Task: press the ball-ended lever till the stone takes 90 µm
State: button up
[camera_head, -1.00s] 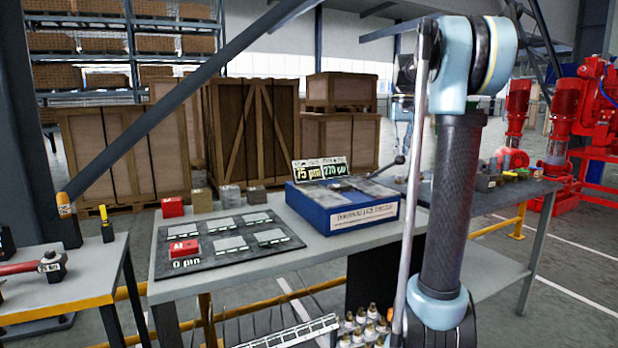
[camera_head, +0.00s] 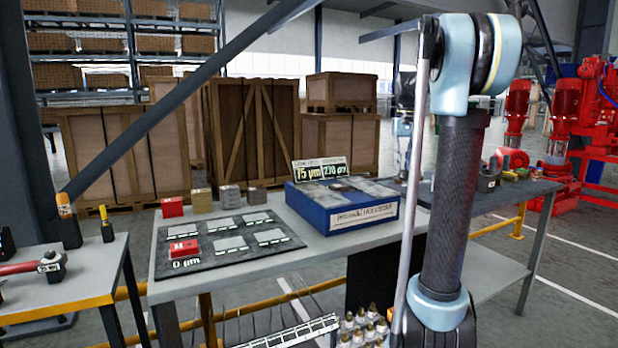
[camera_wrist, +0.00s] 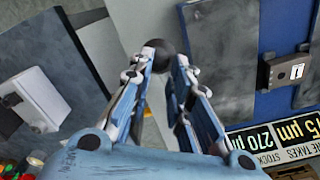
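The blue machine with a grey top (camera_head: 343,206) stands on the middle bench; it fills the right of the wrist view (camera_wrist: 225,60). Its sign (camera_head: 322,171) shows two readings, which look like 75 or 15 µm and 270 µm; in the wrist view the sign (camera_wrist: 270,138) is upside down and partly cut off. The lever's dark ball (camera_wrist: 165,53) is at my fingertips in the wrist view. My gripper (camera_wrist: 166,58) has its fingers parted, with the ball at or just beyond the gap; contact is unclear. In the head view my arm hides the lever.
A dark mat (camera_head: 222,243) with marked places holds a red block (camera_head: 183,248) by "0 µm". Several blocks (camera_head: 230,196) stand behind it. A right bench (camera_head: 500,200) carries small items. A left bench (camera_head: 60,295) holds a hammer (camera_head: 48,263). Crates stand behind.

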aim_at(406, 171)
jog(key=shift+s+d+f, duration=0.15)
jog(key=shift+s+f, duration=0.15)
jog(key=shift+f, duration=0.35)
jog(key=shift+s+d+f, duration=0.15)
jog(key=shift+s+f, duration=0.1)
jog(key=shift+f, duration=0.5)
jog(key=shift+s+d+f, duration=0.1)
jog(key=shift+s+f, duration=0.05)
jog(key=shift+f, duration=0.6)
jog(key=shift+s+d+f, duration=0.1)
jog(key=shift+f, duration=0.6)
jog(key=w+a+r, duration=0.2)
jog(key=w+r, duration=0.1)
jog(key=r, duration=1.2)
jog(key=shift+r, duration=0.35)
